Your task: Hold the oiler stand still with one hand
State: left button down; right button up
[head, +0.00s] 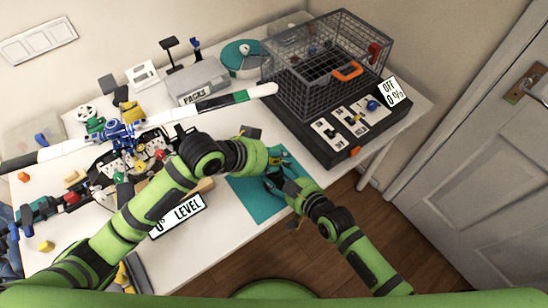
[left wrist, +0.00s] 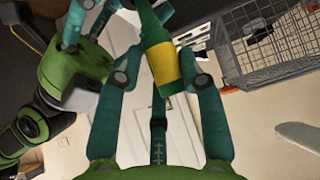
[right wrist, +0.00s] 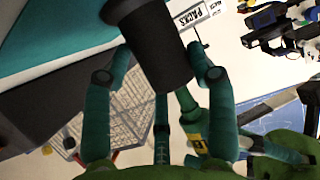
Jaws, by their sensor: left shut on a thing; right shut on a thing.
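The oiler is a green bottle (left wrist: 160,55) with a yellow label. In the left wrist view it stands between the fingers of my left gripper (left wrist: 160,65), which is shut on it. The oiler stand looks like a dark cylinder (right wrist: 148,42). In the right wrist view my right gripper (right wrist: 165,65) is shut on it. Green bottle parts (right wrist: 187,105) show close beside the stand's end; I cannot tell whether they touch. In the head view my left gripper (head: 278,156) and right gripper (head: 275,182) are close together above the teal mat (head: 255,204) and mostly hide both things.
A wire cage (head: 318,68) stands on a black base with switch panels (head: 345,125) at the back right. A grey PACKS box (head: 195,82), a LEVEL sign (head: 178,216) and a cluttered servo assembly (head: 125,150) are on the white table. A door (head: 490,150) is at right.

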pick_arm(q)
jog(key=shift+r, duration=1.6)
pick_arm(e)
jog(key=shift+s+f, duration=0.15)
jog(key=shift+f, duration=0.15)
jog(key=o, duration=1.3)
pick_arm(q)
jog(key=shift+w, duration=0.1)
pick_arm(e)
jog(key=shift+r, duration=0.1)
jog(key=v, duration=1.1)
jog(key=shift+s+d+r, duration=0.2)
jog(key=shift+s+d, duration=0.05)
